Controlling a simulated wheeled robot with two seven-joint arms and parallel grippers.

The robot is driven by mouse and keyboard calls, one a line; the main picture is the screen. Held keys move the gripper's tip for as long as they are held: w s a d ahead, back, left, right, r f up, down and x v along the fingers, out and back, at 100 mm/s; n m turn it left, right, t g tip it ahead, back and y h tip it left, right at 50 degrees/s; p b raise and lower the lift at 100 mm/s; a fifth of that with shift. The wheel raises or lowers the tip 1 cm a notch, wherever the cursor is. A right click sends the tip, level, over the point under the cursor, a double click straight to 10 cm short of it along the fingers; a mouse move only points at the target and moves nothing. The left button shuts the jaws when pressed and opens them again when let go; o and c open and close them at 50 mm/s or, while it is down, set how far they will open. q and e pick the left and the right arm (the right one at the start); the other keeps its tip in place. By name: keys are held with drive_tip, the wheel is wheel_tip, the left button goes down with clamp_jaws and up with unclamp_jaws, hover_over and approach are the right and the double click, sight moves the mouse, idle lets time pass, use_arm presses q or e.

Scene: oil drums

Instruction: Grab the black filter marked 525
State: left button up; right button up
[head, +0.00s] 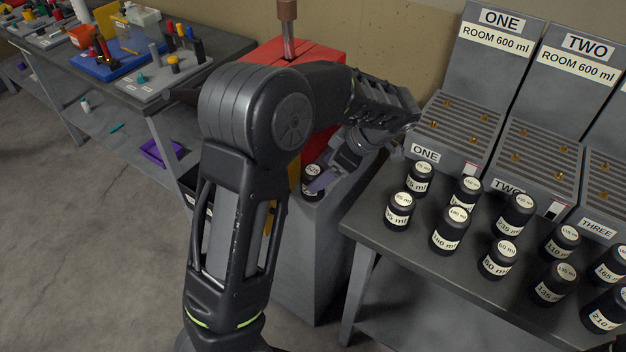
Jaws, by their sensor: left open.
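Several more black filters, such as one marked 180 ml (450,232), stand on the right-hand table. I read no 525 on any of them. My right gripper is out of view.
Grey racks marked ONE (456,128) and TWO (540,160) stand at the back of the dark right-hand table (400,262). The red unit (325,72) is behind my arm. A workbench (150,100) with tools stands at left. Floor is clear at lower left.

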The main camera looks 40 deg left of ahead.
use_arm(q)
drive_tip(key=shift+a+f, duration=0.1)
drive_tip(key=shift+f, duration=0.05)
drive_tip(key=p+x, duration=0.2)
drive_tip(key=x, duration=0.3)
drive_tip(key=shift+a, duration=0.1)
drive_tip(key=shift+c, duration=0.3)
idle(0.4)
drive_tip(key=c, duration=1.7)
